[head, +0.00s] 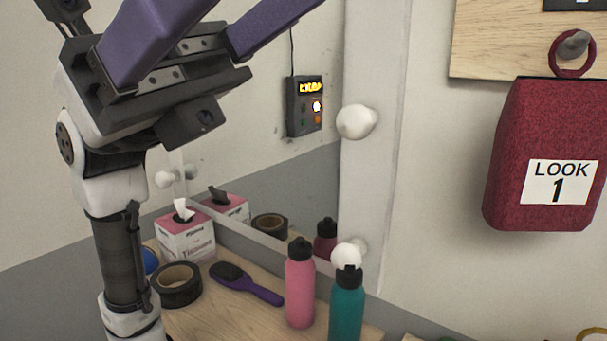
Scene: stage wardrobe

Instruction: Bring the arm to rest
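My gripper (228,22) is raised at the upper left, close to the camera. Its two purple fingers point up and to the right and stand well apart, with nothing seen between them. The fingers run up to the top edge of the picture, so their tips may be cut off. My arm (122,250) stands upright below it at the left, above and in front of the countertop. The arm hides part of the counter's left end.
The wooden counter (215,318) holds a tissue box (188,238), black tape roll (176,285), purple brush (245,284), pink bottle (299,285) and teal bottle (346,308). Behind is a mirror (300,180) with bulbs (356,121). A red "LOOK 1" bag (510,150) hangs at right.

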